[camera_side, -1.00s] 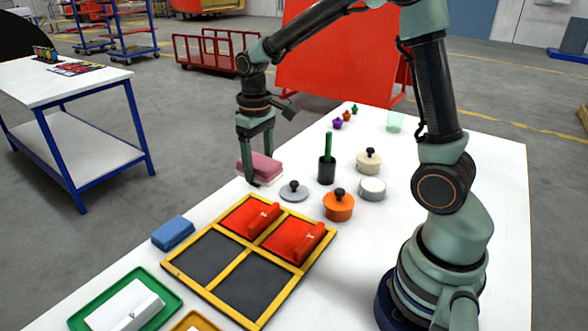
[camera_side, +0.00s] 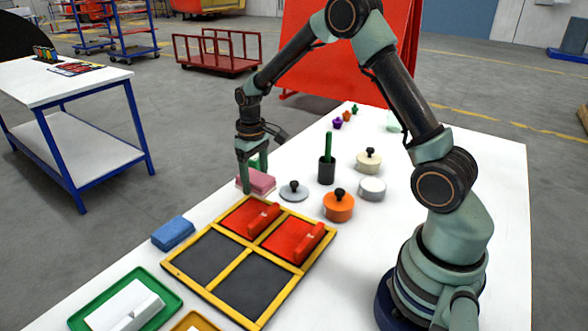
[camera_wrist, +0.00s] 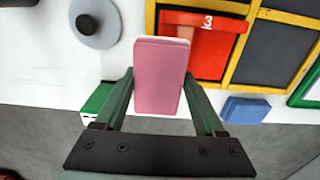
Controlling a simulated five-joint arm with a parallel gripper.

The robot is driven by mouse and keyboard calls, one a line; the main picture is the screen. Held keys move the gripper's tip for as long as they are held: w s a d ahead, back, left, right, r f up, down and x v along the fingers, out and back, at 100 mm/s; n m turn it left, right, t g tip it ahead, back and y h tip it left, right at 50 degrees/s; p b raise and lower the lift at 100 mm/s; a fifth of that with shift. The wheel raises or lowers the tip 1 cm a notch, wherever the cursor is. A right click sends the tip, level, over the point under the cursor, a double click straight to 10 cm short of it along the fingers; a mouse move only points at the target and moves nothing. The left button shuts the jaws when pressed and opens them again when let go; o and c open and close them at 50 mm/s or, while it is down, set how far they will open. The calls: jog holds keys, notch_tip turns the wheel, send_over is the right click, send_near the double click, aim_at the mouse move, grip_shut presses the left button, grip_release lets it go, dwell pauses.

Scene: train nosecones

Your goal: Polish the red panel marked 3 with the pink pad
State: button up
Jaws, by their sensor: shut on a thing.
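The pink pad (camera_side: 257,183) is held between my gripper's fingers (camera_side: 255,172) at the table's left edge, behind the yellow frame. In the wrist view the pad (camera_wrist: 159,75) fills the space between both fingers. I cannot tell whether it touches the table. The red panel marked 3 (camera_wrist: 206,53) lies in the yellow frame, to the right of the pad in the wrist view, apart from it. In the side view this panel (camera_side: 238,217) is in the frame's far left compartment, with a red raised bar on it.
A second red panel (camera_side: 286,239) lies beside it. Two frame compartments are dark. A grey lid (camera_side: 294,191), orange pot (camera_side: 338,207) and dark cup (camera_side: 327,171) stand nearby. A blue block (camera_side: 173,232) lies left of the frame. A green block (camera_wrist: 98,102) shows beside the left finger.

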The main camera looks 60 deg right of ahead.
aim_at(257, 203)
notch_tip(257, 203, down, 3)
jog(key=shift+f, duration=0.15)
jog(key=shift+a+f, duration=0.4)
jog(key=shift+f, duration=0.25)
jog(key=shift+a, duration=4.9)
jog(key=shift+d, duration=5.15)
jog(key=shift+d+r, duration=0.15)
jog(key=shift+d, duration=0.05)
jog(key=shift+r, duration=3.9)
jog(key=shift+a, duration=0.1)
